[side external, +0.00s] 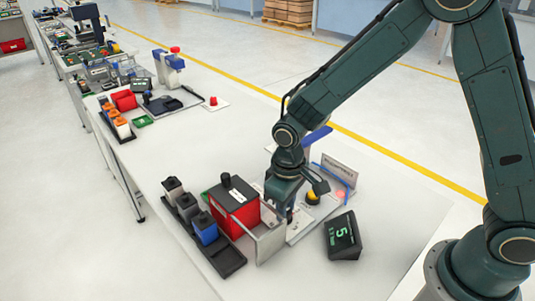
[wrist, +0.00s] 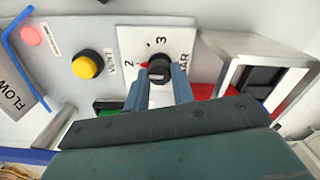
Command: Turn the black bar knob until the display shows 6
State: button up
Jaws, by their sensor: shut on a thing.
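The black bar knob (wrist: 159,69) sits on a white dial plate (wrist: 133,41) in the wrist view. Its red pointer is on the left side, by the printed 2; a 3 is printed above the knob. My gripper (wrist: 160,88) has its two blue fingers on either side of the knob and is shut on it. In the side external view my gripper (side external: 289,210) reaches down to the panel and hides the knob. The dark display (side external: 342,236) stands at the panel's near right and shows a green 5 with smaller text below.
A red box (side external: 233,207) and a grey frame (side external: 270,243) stand close left of my gripper.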

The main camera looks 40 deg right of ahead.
jog(key=o, duration=1)
jog(key=shift+r, duration=0.15)
notch_tip(320, 180, up, 14)
jog(key=shift+f, duration=0.2)
dwell(0.5)
